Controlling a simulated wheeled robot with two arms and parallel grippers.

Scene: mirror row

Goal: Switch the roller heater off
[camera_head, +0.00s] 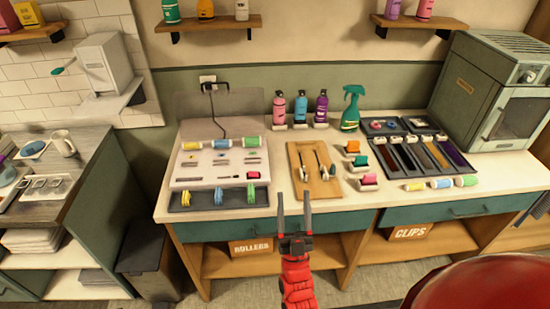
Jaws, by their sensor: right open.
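The roller heater (208,168) is a white box on the left part of the counter, with several coloured rollers along its back edge and slots in its top. A dark switch with a red part (254,171) sits at its right front. A black cord runs from behind it up to a wall socket (207,79). My right gripper (294,196) is open and empty, pointing away from me at the counter's front edge. It is to the right of the heater and apart from it. My left gripper is not in view.
A dark tray (180,208) with rollers lies in front of the heater. A wooden board (325,190) with tools lies just beyond my gripper. Bottles (301,108) stand behind, clips (357,162) to the right. A red rounded surface fills the lower right corner.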

